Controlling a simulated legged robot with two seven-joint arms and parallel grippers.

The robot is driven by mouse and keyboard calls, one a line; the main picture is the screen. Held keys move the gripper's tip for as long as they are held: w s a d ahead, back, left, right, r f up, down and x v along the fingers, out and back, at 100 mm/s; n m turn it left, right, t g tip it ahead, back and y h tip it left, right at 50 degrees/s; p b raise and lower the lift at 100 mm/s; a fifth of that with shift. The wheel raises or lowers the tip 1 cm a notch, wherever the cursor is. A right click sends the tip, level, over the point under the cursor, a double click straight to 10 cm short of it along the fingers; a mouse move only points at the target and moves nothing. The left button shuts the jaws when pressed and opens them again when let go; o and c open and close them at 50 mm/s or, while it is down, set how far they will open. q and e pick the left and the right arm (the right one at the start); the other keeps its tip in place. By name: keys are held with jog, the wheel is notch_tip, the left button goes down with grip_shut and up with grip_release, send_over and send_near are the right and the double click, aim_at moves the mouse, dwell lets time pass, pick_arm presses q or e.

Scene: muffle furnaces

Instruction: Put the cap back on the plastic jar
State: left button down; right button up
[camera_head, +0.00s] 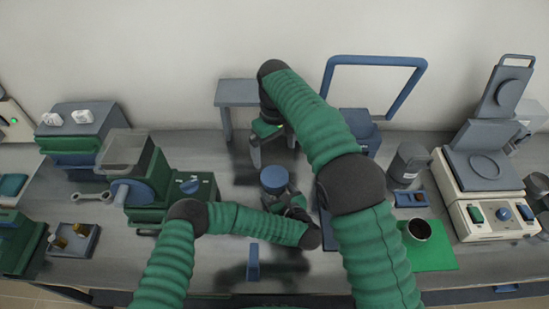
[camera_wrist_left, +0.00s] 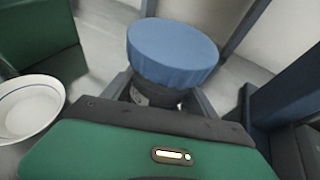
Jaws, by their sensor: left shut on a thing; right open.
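A plastic jar with a wide blue cap (camera_head: 273,178) stands upright near the middle of the bench in the head view. In the left wrist view the blue cap (camera_wrist_left: 172,50) covers the top of the dark jar (camera_wrist_left: 155,95); I cannot tell if it is fully tightened. My left gripper (camera_head: 284,196) is shut on the jar body below the cap, and its fingers (camera_wrist_left: 160,98) show on both sides of it. My right gripper (camera_head: 272,150) is open and empty, pointing down just behind the cap, apparently apart from it.
A green machine (camera_head: 160,185) stands left of the jar. A grey stand (camera_head: 237,93) is behind. A blue tube frame (camera_head: 375,61) and a beige balance-like device (camera_head: 490,190) are right. A dark cup (camera_head: 418,230) is on a green mat (camera_head: 440,258). A white bowl (camera_wrist_left: 28,105) shows in the wrist view.

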aim_at(280, 194)
pick_arm(q)
jog(key=shift+c, duration=0.9)
grip_release()
jog(key=v, duration=0.7)
jog(key=shift+s+d+r, duration=0.15)
jog(key=shift+r, duration=0.05)
jog(key=p+v, duration=0.1)
jog(key=v, duration=0.1)
jog(key=r+p+v, duration=0.1)
jog(key=p+v, duration=0.1)
jog(key=v, duration=0.2)
jog(key=f+v, duration=0.1)
jog(key=v, duration=0.1)
jog(key=shift+s+d+r, duration=0.2)
jog(key=shift+s, duration=0.35)
